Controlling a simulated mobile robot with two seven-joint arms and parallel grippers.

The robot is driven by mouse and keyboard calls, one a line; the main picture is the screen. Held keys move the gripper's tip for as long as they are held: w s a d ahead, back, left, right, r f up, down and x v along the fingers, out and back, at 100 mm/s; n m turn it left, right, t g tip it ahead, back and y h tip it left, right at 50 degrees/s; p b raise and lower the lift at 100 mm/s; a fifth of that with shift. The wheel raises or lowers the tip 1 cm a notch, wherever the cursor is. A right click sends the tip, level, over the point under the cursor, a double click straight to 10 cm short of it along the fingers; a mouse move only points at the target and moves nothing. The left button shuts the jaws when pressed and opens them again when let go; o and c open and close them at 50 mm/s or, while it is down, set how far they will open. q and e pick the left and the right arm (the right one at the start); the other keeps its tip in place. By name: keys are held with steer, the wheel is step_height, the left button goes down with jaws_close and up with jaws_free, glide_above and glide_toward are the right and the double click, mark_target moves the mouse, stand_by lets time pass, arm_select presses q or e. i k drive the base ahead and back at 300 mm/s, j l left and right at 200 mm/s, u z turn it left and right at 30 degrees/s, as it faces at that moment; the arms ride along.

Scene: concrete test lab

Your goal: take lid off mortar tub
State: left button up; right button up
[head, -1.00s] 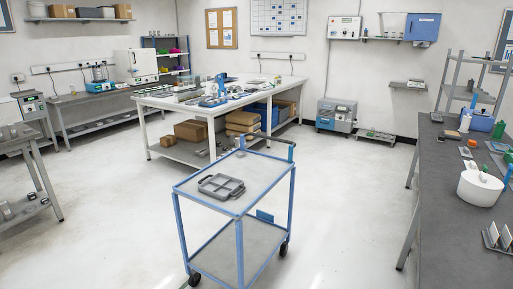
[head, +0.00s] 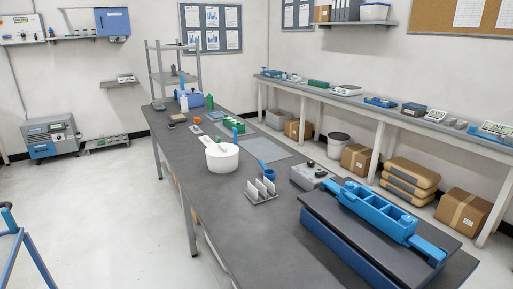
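A round white tub (head: 222,161) stands upright on the dark grey workbench (head: 205,190), near the middle of the head view. Its top looks white, with a small pale raised piece on it. I cannot clearly tell the lid from the tub at this size. Neither of my grippers shows in the view, so nothing of mine is seen near the tub.
Right of the tub are a blue round tool (head: 266,168), a rack with upright plates (head: 262,190), a grey box (head: 308,176) and a large blue mould (head: 378,208). Green and blue items stand behind. Open floor (head: 110,200) lies left; a blue trolley (head: 14,245) edges in.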

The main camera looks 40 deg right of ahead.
mark_target(223, 150)
steer(key=i+j+z, duration=0.2)
steer(key=i+z, duration=0.25)
steer(key=i+j+z, duration=0.2)
steer(key=j+z, duration=0.25)
steer(key=l, duration=0.1)
